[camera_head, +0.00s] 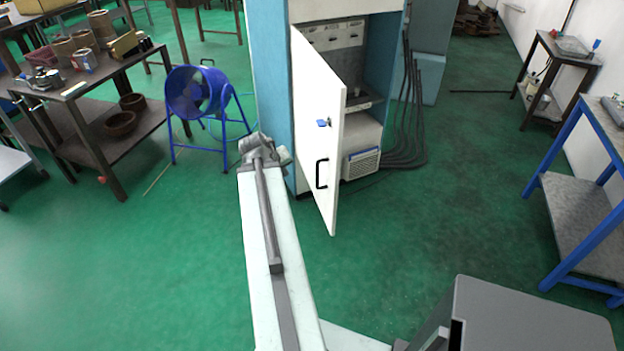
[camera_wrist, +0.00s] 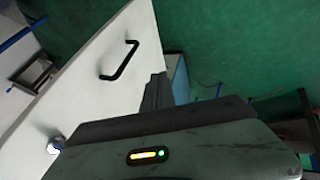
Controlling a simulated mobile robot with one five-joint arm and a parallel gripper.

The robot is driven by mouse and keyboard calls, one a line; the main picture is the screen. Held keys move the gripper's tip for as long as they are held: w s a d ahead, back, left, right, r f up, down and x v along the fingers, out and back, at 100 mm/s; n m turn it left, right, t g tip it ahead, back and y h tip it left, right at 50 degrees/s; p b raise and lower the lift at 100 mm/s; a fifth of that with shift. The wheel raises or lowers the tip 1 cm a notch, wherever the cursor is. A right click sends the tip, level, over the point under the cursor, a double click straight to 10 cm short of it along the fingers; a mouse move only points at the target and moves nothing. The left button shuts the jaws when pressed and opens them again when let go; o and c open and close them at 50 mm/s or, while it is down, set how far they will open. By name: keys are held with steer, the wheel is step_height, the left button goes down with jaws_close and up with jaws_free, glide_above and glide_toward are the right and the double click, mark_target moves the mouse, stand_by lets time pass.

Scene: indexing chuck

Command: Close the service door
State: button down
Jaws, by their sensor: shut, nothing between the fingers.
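The white service door (camera_head: 318,120) stands open on the front of the blue and white cabinet (camera_head: 270,75), hinged at its left side and swung out toward me. My gripper (camera_wrist: 158,92) is shut and empty, in front of the door's outer face in that view. I cannot tell whether it touches the door. In the head view my arm's end is left of the door.
A blue fan (camera_head: 197,93) stands left of the cabinet. A brown workbench (camera_head: 85,85) with pots is farther left. Dark cables (camera_head: 412,120) hang at the cabinet's right. A blue-framed table (camera_head: 590,190) stands at the right. Green floor (camera_head: 430,210) is clear around the door.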

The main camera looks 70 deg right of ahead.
steer(key=s+d+f+b, duration=0.5)
steer(key=d+f+b, duration=0.3)
steer(key=d, duration=0.2)
steer(key=shift+s, duration=0.25)
steer(key=shift+d, duration=0.1)
